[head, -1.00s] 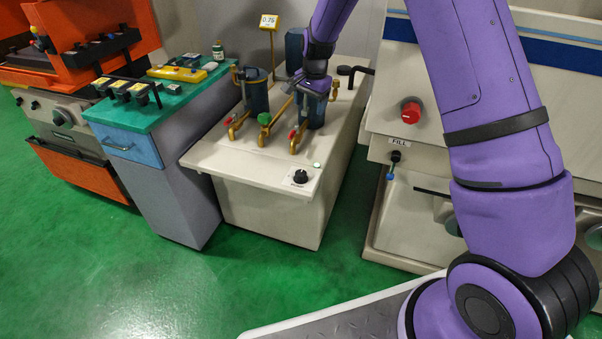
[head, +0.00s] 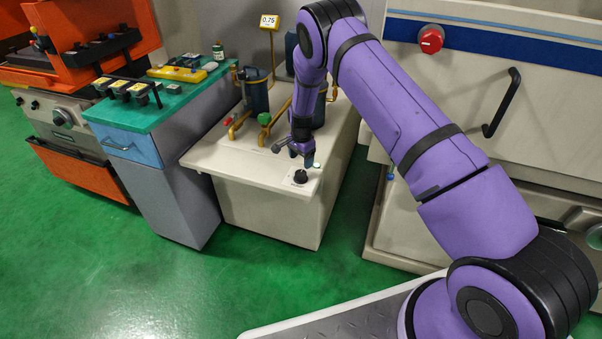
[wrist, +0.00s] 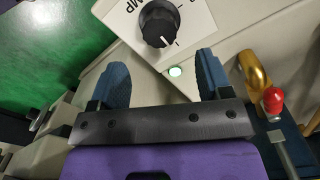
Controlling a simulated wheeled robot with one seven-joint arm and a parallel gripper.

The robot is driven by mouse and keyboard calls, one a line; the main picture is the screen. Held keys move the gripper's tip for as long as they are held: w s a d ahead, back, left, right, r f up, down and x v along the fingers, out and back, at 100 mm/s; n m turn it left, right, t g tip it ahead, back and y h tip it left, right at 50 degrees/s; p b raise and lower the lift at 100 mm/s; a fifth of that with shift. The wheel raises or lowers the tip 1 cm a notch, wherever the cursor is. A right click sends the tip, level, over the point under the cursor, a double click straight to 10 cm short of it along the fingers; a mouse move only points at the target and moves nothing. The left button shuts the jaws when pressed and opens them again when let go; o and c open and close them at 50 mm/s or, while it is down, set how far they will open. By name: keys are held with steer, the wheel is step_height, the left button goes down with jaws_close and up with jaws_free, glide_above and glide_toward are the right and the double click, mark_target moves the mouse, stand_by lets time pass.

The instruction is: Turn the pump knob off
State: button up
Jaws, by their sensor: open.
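The black pump knob (head: 300,176) sits on a white label plate at the front right corner of the cream pump cabinet (head: 262,200). In the wrist view the knob (wrist: 159,23) has a white pointer line, and the plate (wrist: 190,14) shows the letters "MP" and tick marks. My gripper (head: 302,160) is just above and behind the knob. In the wrist view my gripper (wrist: 160,72) is open and empty, its two blue fingers apart, with the knob beyond the fingertips and not between them.
Brass pipes with a green handle (head: 264,118) and dark canisters (head: 256,92) stand behind on the cabinet top. A red-capped fitting (wrist: 272,100) is close to the right finger in the wrist view. A teal-topped bench (head: 150,110) stands left.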

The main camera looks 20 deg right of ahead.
mark_target(301, 172)
step_height(301, 172, down, 7)
steer(key=shift+f, duration=0.1)
stand_by(0.4)
steer(key=c, duration=0.9)
